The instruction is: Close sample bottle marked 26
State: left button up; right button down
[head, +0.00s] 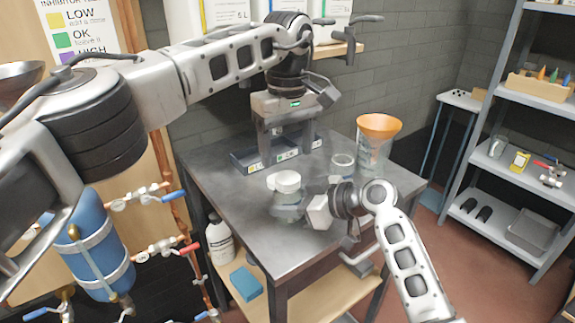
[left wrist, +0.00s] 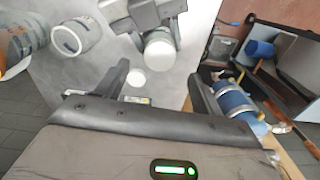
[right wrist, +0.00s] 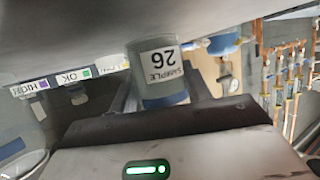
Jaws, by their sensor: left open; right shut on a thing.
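Sample bottle 26 shows its label in the right wrist view (right wrist: 163,68); my right gripper (right wrist: 160,98) is shut on it. My left gripper (head: 287,148) is open and empty, fingers down, above and behind the bottle. In the left wrist view the bottle top (left wrist: 160,54) is beyond the left fingers (left wrist: 158,88).
A labelled tray (head: 243,168) stands behind, below my left gripper. A clear jar (head: 342,168) and a beaker with an orange funnel (head: 378,125) stand at the table's (head: 235,200) right. The front left tabletop is clear. Pipes and a blue tank (head: 92,245) are at left.

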pick_arm(q)
notch_tip(320, 180, up, 7)
dwell(0.3)
jog(key=shift+f, duration=0.1)
pick_arm(e)
jog(key=c, duration=0.6)
grip_release()
pick_arm(q)
jog(key=shift+f+b, duration=0.6)
jog(key=shift+f, duration=0.05)
pick_arm(e)
jog(key=v, duration=1.6)
jog(key=shift+f, duration=0.1)
